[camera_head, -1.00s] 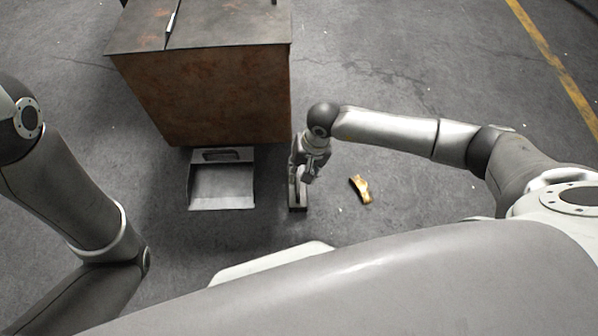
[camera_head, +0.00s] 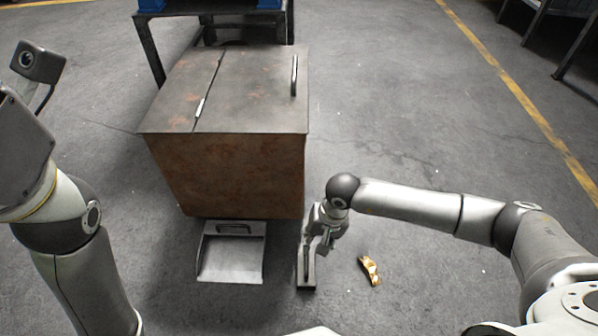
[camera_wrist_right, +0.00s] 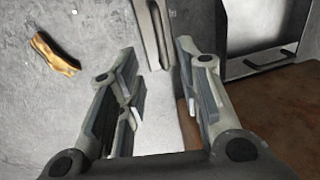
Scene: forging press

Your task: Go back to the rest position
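My right gripper (camera_head: 322,240) is low near the floor, to the right of the rusty metal box. In the right wrist view its two fingers (camera_wrist_right: 158,55) are spread apart, with floor showing between them. A narrow, dark, brush-like tool (camera_head: 306,272) with a pale edge lies on the floor by the fingertips. In the wrist view its grey handle (camera_wrist_right: 153,32) shows between and beyond the tips, with no finger closed on it. My left arm stands at the left edge of the head view; its gripper is not visible.
The rusty box (camera_head: 235,180) with a handled lid stands in the middle. A grey dustpan (camera_head: 231,262) lies before it, left of the tool. A crumpled golden-brown piece (camera_head: 370,270) lies on the floor to the right. A table frame (camera_head: 150,52) stands behind. Floor at right is mostly clear.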

